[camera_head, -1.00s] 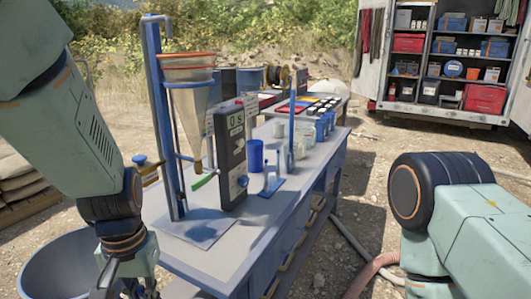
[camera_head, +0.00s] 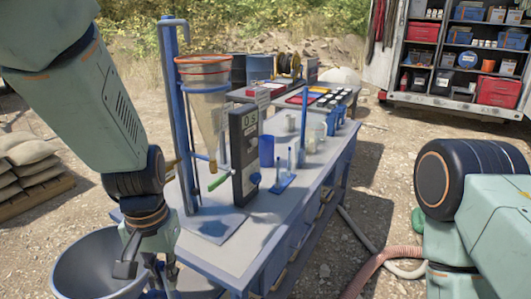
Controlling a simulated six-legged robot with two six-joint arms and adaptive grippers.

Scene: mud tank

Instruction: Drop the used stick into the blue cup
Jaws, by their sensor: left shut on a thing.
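The blue cup (camera_head: 266,150) stands upright on the grey table (camera_head: 262,232), behind a small blue stand and beside a dark meter. My left gripper (camera_head: 158,284) is low at the bottom left, in front of the table's near end, well apart from the cup. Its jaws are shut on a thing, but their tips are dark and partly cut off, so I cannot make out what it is. I cannot pick out the used stick. My right arm comes in at the right edge; its gripper is out of the picture.
A funnel (camera_head: 207,105) on a blue post stand (camera_head: 183,150) and the dark meter (camera_head: 244,157) stand between my left gripper and the cup. The small blue stand (camera_head: 284,180) is in front of the cup. A large basin (camera_head: 75,268) is at the bottom left. Hoses (camera_head: 377,272) lie at the right.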

